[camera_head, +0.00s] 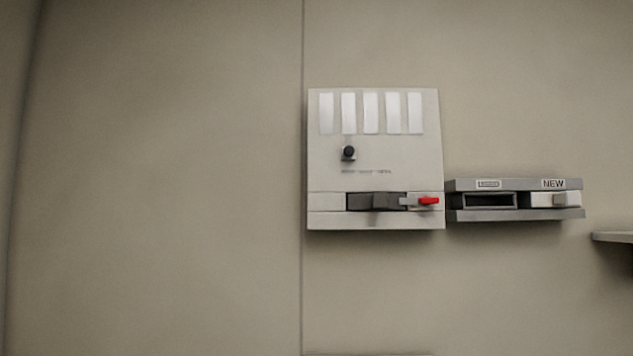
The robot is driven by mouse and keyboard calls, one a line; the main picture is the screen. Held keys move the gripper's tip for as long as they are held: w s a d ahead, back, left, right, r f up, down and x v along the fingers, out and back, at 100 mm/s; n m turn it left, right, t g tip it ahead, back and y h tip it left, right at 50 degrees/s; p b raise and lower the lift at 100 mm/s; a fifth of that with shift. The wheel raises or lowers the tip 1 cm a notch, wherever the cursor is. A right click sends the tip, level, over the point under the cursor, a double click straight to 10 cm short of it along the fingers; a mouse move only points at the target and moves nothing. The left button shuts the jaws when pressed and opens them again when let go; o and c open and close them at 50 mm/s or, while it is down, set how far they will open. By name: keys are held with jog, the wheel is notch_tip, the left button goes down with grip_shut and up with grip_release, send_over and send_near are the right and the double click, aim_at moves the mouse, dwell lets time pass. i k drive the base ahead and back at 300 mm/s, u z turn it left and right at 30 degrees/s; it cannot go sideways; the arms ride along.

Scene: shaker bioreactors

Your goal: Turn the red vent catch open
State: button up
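The red vent catch (429,200) is a small red bar at the lower right of a pale wall panel (325,175). It lies roughly horizontal, over the right end of a dark grey block (375,201) set in a slot, with a light grey piece between them. The panel also carries a black knob (348,152) and a row of several white vertical strips (371,112) along its top. My gripper is not in view, and nothing touches the catch.
Right of the panel, a grey wall holder (480,214) has an empty-looking dark slot on its left and a pale block (552,200) under a "NEW" label. A ledge (612,237) juts in at the right edge. The wall left of the panel is bare.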

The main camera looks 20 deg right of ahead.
aim_at(426, 200)
jog(key=z, duration=0.85)
jog(key=i, duration=0.15)
